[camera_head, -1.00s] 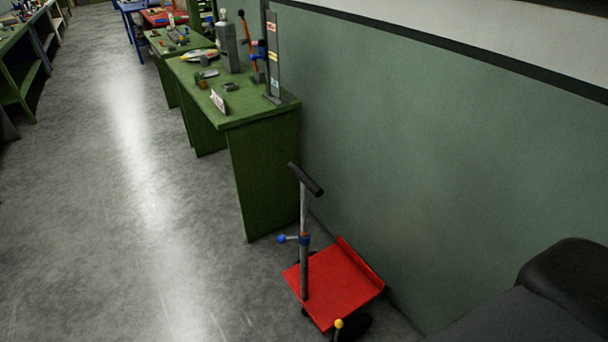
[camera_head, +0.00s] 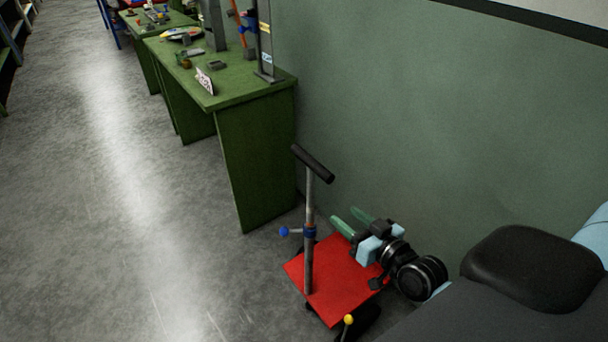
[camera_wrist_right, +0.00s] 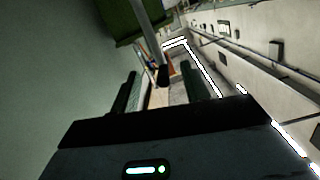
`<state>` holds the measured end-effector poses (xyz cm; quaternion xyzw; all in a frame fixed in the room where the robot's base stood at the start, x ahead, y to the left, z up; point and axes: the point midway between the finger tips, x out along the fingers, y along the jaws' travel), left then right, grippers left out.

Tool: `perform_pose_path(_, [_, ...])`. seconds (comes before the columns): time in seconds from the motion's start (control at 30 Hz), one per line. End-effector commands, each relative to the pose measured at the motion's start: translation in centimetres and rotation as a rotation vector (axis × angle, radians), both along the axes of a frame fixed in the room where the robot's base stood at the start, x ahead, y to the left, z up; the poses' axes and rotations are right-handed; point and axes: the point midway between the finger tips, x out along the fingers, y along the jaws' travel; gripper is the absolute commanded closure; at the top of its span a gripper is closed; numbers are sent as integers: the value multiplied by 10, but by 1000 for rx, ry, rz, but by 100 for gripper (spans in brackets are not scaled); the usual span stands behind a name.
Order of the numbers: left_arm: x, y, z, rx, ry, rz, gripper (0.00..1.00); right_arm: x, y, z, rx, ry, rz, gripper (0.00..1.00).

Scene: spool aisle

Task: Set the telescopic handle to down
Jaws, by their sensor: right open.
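The telescopic handle (camera_head: 309,205) is a grey upright post with a black T-grip (camera_head: 313,164) on top. It rises from a red platform trolley (camera_head: 317,302) on the floor. A blue collar with a blue-knobbed lever (camera_head: 285,231) sits low on the post. My right gripper (camera_head: 347,219) is open and empty above the platform, to the right of the post and below the T-grip, apart from both as far as I can tell. In the right wrist view, a grey post with a dark end (camera_wrist_right: 162,76) shows beyond and between the open fingers (camera_wrist_right: 159,95). My left gripper is not seen.
A green workbench (camera_head: 255,150) with small items stands behind the trolley. The green wall (camera_head: 420,130) runs close along the right. A yellow-tipped pedal or lever (camera_head: 348,320) shows at the trolley's front. The floor on the left (camera_head: 90,230) is clear.

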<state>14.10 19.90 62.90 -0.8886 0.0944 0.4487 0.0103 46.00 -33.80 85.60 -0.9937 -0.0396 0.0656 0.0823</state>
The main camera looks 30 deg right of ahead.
Motion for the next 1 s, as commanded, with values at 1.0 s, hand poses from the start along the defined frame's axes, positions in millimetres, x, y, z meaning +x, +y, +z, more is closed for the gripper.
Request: perform_pose_path(1.0, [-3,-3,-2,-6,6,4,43,95,-14,44,37,-123,-15,54])
